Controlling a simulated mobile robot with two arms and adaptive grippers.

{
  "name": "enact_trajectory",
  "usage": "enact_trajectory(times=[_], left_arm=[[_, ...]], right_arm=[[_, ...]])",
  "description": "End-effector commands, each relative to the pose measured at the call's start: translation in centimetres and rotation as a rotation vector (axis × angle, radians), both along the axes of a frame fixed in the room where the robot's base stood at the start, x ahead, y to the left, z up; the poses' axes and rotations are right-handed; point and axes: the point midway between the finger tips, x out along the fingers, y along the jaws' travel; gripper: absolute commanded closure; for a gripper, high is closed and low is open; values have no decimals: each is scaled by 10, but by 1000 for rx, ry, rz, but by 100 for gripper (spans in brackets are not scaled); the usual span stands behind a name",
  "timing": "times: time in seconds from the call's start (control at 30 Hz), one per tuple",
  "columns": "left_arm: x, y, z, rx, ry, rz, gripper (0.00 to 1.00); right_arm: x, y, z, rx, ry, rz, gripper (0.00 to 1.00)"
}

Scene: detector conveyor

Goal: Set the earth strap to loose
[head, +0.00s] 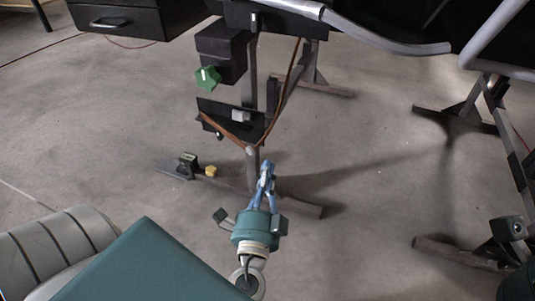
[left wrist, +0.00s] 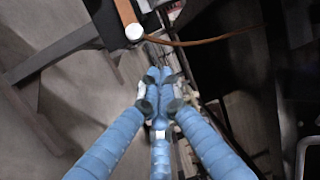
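A thin brown strap (head: 291,68), which looks like the earth strap, hangs below the conveyor frame, runs down beside a black post and bends back up-left across a black bracket. In the left wrist view a brown strap (left wrist: 205,42) runs right from near a round white knob (left wrist: 135,32). I cannot tell how its ends are fixed. My left gripper (head: 267,168), with blue fingers, is below the strap's low bend and apart from it. Its fingers (left wrist: 160,90) are drawn together, with nothing seen held. My right gripper is not in view.
A black box with a green knob (head: 207,79) hangs left of the post. A black bracket (head: 240,116) is below it. Metal support feet (head: 300,206) stand on the floor, with a small yellow knob (head: 211,171) nearby. A grey bent tube (head: 385,38) crosses the upper right. The floor between supports is clear.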

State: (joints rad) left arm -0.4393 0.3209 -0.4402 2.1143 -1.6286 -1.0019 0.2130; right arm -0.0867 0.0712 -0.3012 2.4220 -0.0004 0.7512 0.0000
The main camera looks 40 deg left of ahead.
Motion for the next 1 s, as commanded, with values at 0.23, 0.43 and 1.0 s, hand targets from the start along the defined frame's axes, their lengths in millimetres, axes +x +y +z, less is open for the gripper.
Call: enact_trajectory(times=[0.23,0.43,1.0], left_arm=[[-19,-11,-2,0,-1,0,100],[-20,-12,-2,0,-1,0,100],[3,-46,-12,-125,55,-146,100]], right_arm=[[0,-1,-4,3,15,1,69],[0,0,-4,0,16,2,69],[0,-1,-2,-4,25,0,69]])
